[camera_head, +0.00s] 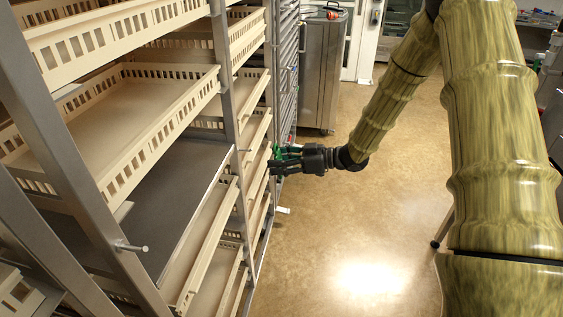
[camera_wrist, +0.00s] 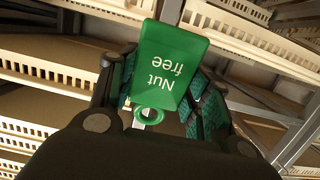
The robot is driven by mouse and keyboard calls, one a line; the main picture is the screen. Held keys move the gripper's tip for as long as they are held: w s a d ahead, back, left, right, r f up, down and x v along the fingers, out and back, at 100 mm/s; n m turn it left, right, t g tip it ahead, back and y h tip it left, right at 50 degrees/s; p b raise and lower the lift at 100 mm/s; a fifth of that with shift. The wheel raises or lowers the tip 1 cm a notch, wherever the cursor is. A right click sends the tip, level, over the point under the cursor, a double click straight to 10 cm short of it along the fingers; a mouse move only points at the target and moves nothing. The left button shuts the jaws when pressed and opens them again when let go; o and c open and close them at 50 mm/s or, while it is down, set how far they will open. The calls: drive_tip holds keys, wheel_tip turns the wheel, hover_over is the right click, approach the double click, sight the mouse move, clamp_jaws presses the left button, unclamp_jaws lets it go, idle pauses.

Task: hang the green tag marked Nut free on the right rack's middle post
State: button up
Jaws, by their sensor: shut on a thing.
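The green tag (camera_wrist: 168,66) reads "Nut free" upside down in the wrist view, with a green ring (camera_wrist: 149,115) at its near end. My gripper (camera_wrist: 160,90) is shut on it, with the teal finger pads on either side. In the head view my gripper (camera_head: 283,161) points left at the rack front, and only a little green of the tag (camera_head: 276,152) shows. A grey upright (camera_wrist: 172,10) is behind the tag in the wrist view. I cannot tell whether the tag touches it. A short metal peg (camera_head: 243,150) sticks out from an upright left of my gripper.
Racks of beige trays (camera_head: 120,110) fill the left side. Another peg (camera_head: 131,247) juts from the nearest upright. A small white piece (camera_head: 283,210) shows low beside the rack. A steel cabinet (camera_head: 322,70) stands at the back. The floor (camera_head: 370,230) right of the racks is clear.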

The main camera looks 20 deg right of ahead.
sight(240, 162)
drive_tip(key=shift+r+b+x, duration=0.2)
drive_tip(key=shift+b+x, duration=0.7)
drive_tip(key=shift+x, duration=1.1)
drive_tip(key=shift+r+b+x, duration=0.2)
drive_tip(key=shift+b+x, duration=0.65)
drive_tip(key=shift+x, duration=1.1)
drive_tip(key=shift+w+a+f, duration=0.25)
drive_tip(key=shift+w+a, duration=0.15)
drive_tip(key=shift+a, duration=0.2)
drive_tip(key=shift+f, duration=0.1)
drive_tip(key=o, duration=1.1)
drive_tip(key=shift+d, duration=0.1)
